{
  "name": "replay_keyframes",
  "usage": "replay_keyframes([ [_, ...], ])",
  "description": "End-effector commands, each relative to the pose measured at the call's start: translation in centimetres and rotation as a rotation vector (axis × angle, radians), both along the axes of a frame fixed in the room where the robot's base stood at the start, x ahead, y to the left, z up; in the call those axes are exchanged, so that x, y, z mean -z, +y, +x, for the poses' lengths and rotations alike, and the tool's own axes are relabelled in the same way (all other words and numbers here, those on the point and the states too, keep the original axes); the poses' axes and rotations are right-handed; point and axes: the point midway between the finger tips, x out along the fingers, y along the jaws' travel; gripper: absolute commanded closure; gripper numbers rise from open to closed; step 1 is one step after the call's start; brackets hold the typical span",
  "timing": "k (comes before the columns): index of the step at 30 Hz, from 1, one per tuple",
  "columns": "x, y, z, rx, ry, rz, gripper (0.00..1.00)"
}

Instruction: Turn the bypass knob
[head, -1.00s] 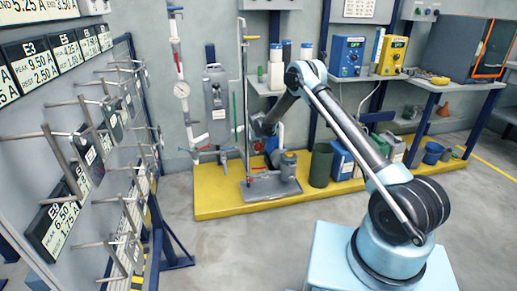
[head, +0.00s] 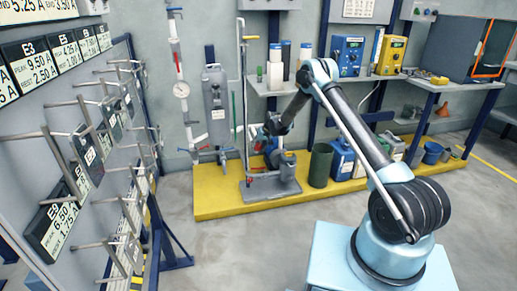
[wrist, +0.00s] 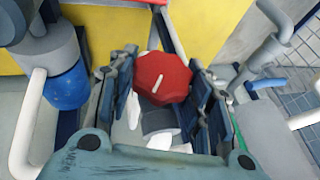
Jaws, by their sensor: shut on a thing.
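The bypass knob (wrist: 163,77) is a red, many-sided knob with a short white mark on its face, in the upper middle of the wrist view. My gripper (wrist: 165,95) has one dark blue finger on each side of it and is shut on it. The white mark leans slightly from upright. In the head view my gripper is small, down by the pump stand (head: 270,188) on the yellow platform, and the knob is mostly hidden there.
A blue-collared grey pipe part (wrist: 66,85) is left of my gripper and a grey pipe (wrist: 270,45) is right of it. A dark green bin (head: 320,165) and a blue canister (head: 342,160) stand right of the pump. A rack with pegs (head: 90,140) fills the left; the floor between is clear.

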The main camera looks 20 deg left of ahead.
Motion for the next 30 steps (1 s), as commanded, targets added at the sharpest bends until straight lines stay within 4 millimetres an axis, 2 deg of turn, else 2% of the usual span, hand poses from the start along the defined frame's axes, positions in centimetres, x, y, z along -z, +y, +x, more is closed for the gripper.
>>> replay_keyframes([
  [6, 0.0, -0.4, 0.3, 0.005, -0.003, -0.004, 0.78],
  [7, 0.0, -0.4, 0.3, 0.005, -0.003, -0.004, 0.47],
  [9, 0.0, -0.3, 0.3, 0.004, -0.003, -0.003, 0.33],
  [22, -0.3, -0.1, 0.0, 0.000, -0.001, -0.002, 0.33],
  [30, -3.0, -1.5, -0.6, 0.001, -0.001, -0.003, 0.33],
])
